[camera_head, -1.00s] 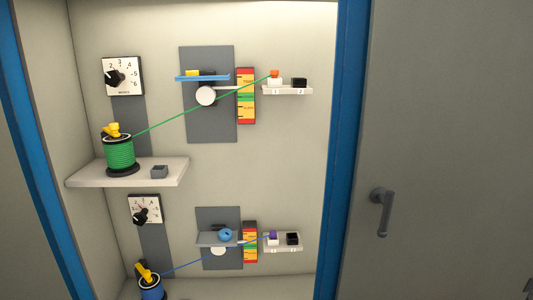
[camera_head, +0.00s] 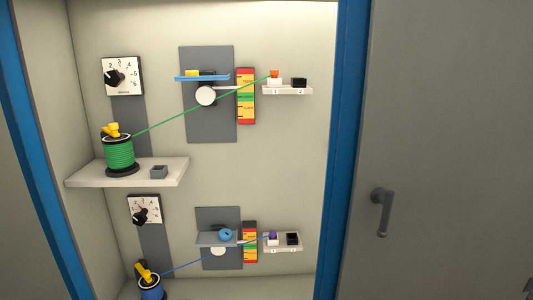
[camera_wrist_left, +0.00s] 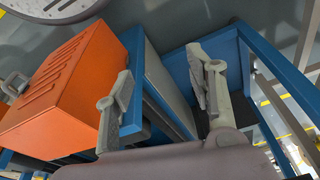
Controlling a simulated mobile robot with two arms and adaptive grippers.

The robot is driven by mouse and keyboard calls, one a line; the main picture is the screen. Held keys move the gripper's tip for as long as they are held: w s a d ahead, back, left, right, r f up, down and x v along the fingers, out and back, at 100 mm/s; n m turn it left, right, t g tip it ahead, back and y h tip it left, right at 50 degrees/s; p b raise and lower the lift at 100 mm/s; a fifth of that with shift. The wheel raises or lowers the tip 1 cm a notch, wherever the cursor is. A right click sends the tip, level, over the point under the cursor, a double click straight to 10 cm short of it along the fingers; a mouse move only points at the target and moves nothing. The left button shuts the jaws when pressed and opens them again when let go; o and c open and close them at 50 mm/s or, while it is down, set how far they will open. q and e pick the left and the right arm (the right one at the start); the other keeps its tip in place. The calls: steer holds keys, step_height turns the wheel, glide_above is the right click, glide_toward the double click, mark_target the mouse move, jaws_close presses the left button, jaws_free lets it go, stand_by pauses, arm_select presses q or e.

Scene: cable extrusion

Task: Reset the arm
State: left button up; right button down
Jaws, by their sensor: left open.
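My left gripper (camera_wrist_left: 160,95) shows in the left wrist view. Its two grey fingers stand well apart with nothing between them. Behind the fingers are an orange ribbed box (camera_wrist_left: 70,80) and blue-edged grey furniture; whether the fingers touch either I cannot tell. Neither gripper shows in the head view. There, a green cable spool (camera_head: 120,156) stands on a white shelf (camera_head: 90,178), its cable running up right to an orange-topped block (camera_head: 275,77). A blue cable spool (camera_head: 151,287) is lower, its cable running to a purple-topped block (camera_head: 272,238).
Two dials, an upper (camera_head: 124,76) and a lower (camera_head: 145,209), sit on the cabinet's back wall. A blue frame (camera_head: 342,150) edges the opening. A grey door with a handle (camera_head: 381,208) fills the right side. A blue-edged frame (camera_wrist_left: 270,60) lies close to the left gripper.

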arm_select(q)
steer(key=s+a+f+g, duration=0.1)
steer(key=s+a+f, duration=0.2)
steer(key=s+f, duration=1.5)
steer(key=shift+f+g, duration=0.3)
steer(key=shift+f, duration=0.55)
steer(key=shift+s+a, duration=0.1)
steer(key=shift+c, duration=0.2)
